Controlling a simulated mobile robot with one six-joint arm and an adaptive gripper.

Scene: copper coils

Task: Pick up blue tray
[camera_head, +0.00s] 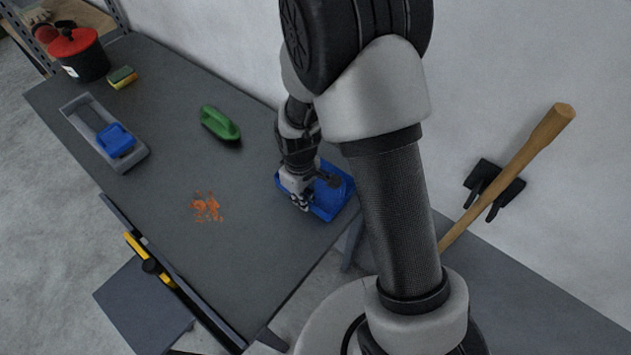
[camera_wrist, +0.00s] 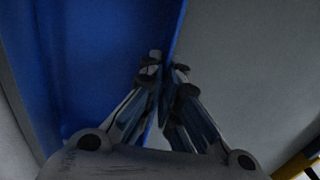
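The blue tray (camera_head: 332,206) lies at the near right end of the grey table, partly hidden behind my arm and gripper. In the head view my gripper (camera_head: 299,199) is at the tray's left edge, pointing down. In the wrist view the blue tray (camera_wrist: 100,55) fills the left side, and its edge runs up between the fingers. My gripper's fingers (camera_wrist: 164,72) are drawn close together on that edge, one on each side. The gripper looks shut on the tray's rim. The tray appears to rest on the table.
Copper-coloured coils (camera_head: 206,208) lie loose mid-table. A green-handled brush (camera_head: 220,123), a grey tray (camera_head: 75,104) with a blue item, a sponge (camera_head: 122,77) and a red-lidded black bucket (camera_head: 80,54) stand farther left. A wall is behind the table (camera_head: 160,160).

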